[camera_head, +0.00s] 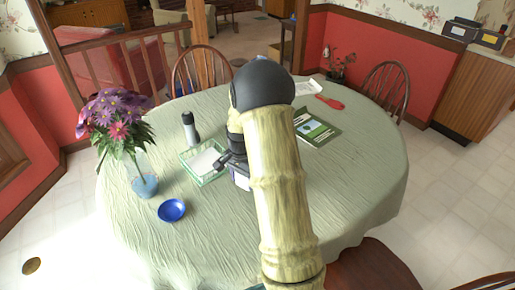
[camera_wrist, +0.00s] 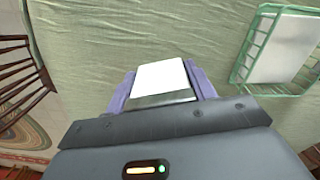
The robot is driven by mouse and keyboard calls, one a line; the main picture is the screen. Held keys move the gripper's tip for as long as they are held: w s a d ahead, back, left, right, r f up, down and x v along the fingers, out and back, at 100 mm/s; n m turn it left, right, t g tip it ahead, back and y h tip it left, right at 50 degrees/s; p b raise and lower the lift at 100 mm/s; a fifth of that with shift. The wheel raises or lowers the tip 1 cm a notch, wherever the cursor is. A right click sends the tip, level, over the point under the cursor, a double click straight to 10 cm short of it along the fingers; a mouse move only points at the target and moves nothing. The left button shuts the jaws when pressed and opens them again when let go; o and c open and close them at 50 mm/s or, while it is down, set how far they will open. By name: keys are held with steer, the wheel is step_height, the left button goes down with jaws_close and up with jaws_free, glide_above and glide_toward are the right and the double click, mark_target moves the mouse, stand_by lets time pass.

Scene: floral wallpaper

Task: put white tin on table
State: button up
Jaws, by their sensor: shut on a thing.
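The white tin (camera_wrist: 162,77) is between the two purple fingers of my gripper (camera_wrist: 160,90) in the wrist view, with its white top and a greyish side showing. My gripper is shut on it. In the head view my gripper (camera_head: 237,176) is over the middle of the table (camera_head: 215,235), just right of the green basket, and my arm hides most of it and the tin. The pale green tablecloth lies under the tin; I cannot tell whether the tin touches it.
A green wire basket (camera_head: 203,177) holds a flat white thing. A dark bottle (camera_head: 190,130), a blue bowl (camera_head: 171,210) and a flower vase (camera_head: 144,184) stand left. A green book (camera_head: 318,129) and a red object (camera_head: 330,102) lie right. The front tabletop is clear.

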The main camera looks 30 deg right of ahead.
mark_target(243, 187)
step_height(243, 187, down, 6)
stand_by(0.4)
step_height(243, 187, down, 4)
steer(key=shift+r, duration=0.2)
steer(key=shift+f, duration=0.1)
steer(key=shift+c, duration=0.6)
steer(key=o, duration=1.4)
steer(key=shift+c, duration=0.2)
step_height(243, 187, up, 12)
steer(key=shift+r, duration=0.1)
steer(key=shift+a, duration=0.1)
